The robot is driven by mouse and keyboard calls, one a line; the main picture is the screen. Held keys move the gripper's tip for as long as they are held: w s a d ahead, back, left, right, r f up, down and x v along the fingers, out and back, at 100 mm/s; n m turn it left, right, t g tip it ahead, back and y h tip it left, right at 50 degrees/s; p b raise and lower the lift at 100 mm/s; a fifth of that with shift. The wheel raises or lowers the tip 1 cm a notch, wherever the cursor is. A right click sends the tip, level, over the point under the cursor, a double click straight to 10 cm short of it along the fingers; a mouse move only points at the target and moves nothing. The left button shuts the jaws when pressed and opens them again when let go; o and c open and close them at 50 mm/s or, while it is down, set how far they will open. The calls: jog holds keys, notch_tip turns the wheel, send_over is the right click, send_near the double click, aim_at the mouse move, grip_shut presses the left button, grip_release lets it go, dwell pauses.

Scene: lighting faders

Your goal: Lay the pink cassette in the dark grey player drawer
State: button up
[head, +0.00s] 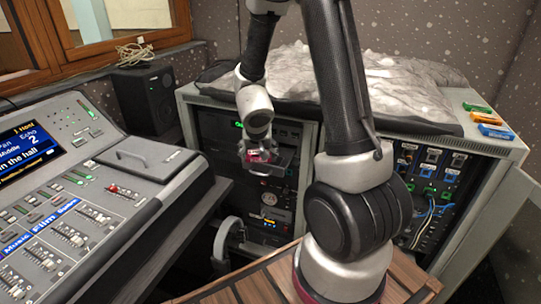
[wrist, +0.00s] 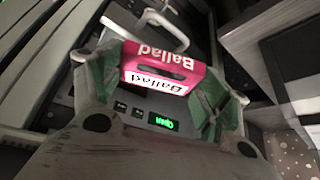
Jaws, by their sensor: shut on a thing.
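The pink cassette (wrist: 158,68), labelled "Ballad", is held between the two fingertips of my gripper (wrist: 160,84) in the wrist view. In the head view the cassette (head: 259,156) is a small pink patch below my wrist, in front of the rack. The dark grey player drawer (head: 286,160) appears pulled out from the rack front, just below my gripper (head: 258,154). Part of the drawer (wrist: 197,32) shows behind the cassette in the wrist view, with a pale handle. The cassette and fingers hide much of the drawer. I cannot tell whether the cassette touches it.
A sound console (head: 75,200) fills the left side. A black speaker (head: 147,98) stands behind it. Headphones (head: 226,240) hang low before the rack. Several coloured cassettes (head: 490,122) lie on the rack top at right. A green display (wrist: 163,122) seems to read "Open".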

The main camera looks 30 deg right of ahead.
jog(key=w+d, duration=0.4)
jog(key=d, duration=0.1)
jog(key=w+d+f, duration=0.1)
jog(key=w+d, duration=0.1)
jog(key=shift+w+d, duration=0.1)
jog(key=shift+d, duration=0.3)
jog(key=shift+f, duration=2.3)
jog(key=shift+w+d+f, duration=0.1)
jog(key=shift+d+f, duration=0.15)
jog(key=shift+f, duration=0.45)
jog(key=shift+f, duration=0.1)
jog(key=o, duration=1)
jog(key=shift+o, duration=0.2)
